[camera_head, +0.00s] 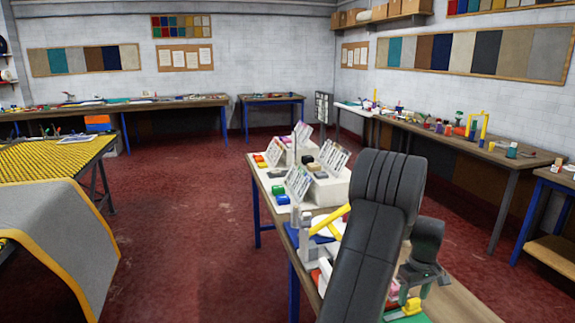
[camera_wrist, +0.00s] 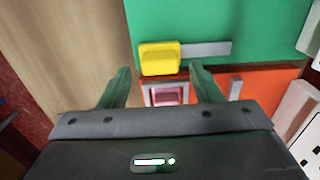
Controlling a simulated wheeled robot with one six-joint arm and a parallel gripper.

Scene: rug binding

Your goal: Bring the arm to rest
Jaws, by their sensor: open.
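My arm (camera_head: 375,220) reaches over the workbench in front of me in the head view, bent at the elbow. My gripper (camera_head: 408,300) is low over the near part of the bench, partly hidden behind the arm. In the wrist view my gripper (camera_wrist: 160,88) has its two green fingers spread apart. A yellow block (camera_wrist: 160,58) on a green mat (camera_wrist: 265,18) is just ahead of the fingertips. A pink piece in a pale frame (camera_wrist: 168,95) shows between the fingers, below them. Nothing is seen held.
The workbench (camera_head: 460,300) carries white boxes (camera_head: 328,190) with tilted display boards. A table with a grey rug (camera_head: 65,240) is at left. Red floor (camera_head: 185,215) lies open between them.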

